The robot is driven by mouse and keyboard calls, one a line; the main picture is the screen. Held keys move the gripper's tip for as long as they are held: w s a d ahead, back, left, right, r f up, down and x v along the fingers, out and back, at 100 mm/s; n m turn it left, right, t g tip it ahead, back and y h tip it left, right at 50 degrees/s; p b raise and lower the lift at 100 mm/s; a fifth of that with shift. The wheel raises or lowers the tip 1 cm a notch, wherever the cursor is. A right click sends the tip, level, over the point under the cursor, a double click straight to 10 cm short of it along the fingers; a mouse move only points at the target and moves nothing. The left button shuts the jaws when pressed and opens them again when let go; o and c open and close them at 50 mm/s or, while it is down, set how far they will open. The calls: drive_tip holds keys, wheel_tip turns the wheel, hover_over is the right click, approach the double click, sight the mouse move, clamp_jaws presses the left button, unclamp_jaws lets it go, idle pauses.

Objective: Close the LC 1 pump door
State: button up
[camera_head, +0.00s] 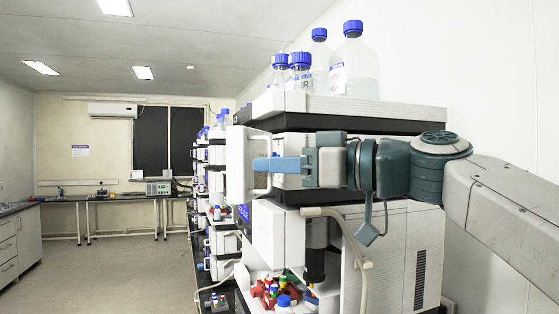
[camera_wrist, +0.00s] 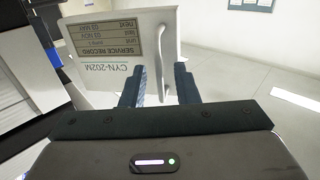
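The pump door is a white panel (camera_head: 237,168) standing swung out from the front of the near column stack. In the wrist view the door (camera_wrist: 98,40) shows a grey service-record label, the text CYN-202M and a pale upright bar handle (camera_wrist: 162,55). My gripper (camera_head: 257,164) reaches in from the right at the handle's height. In the wrist view its two blue fingers (camera_wrist: 158,76) are apart, with the handle's lower end seen between their tips. I cannot tell whether either finger touches the handle. The pump's inside is mostly hidden behind my arm.
Blue-capped bottles (camera_head: 353,62) stand on top of the near stack. Small coloured caps and vials (camera_head: 272,290) sit low at its front, near a pale tube (camera_head: 352,250). More stacks (camera_head: 216,150) stand behind. The floor (camera_head: 120,270) to the left is open.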

clamp_jaws()
drive_tip(key=shift+a, duration=0.1)
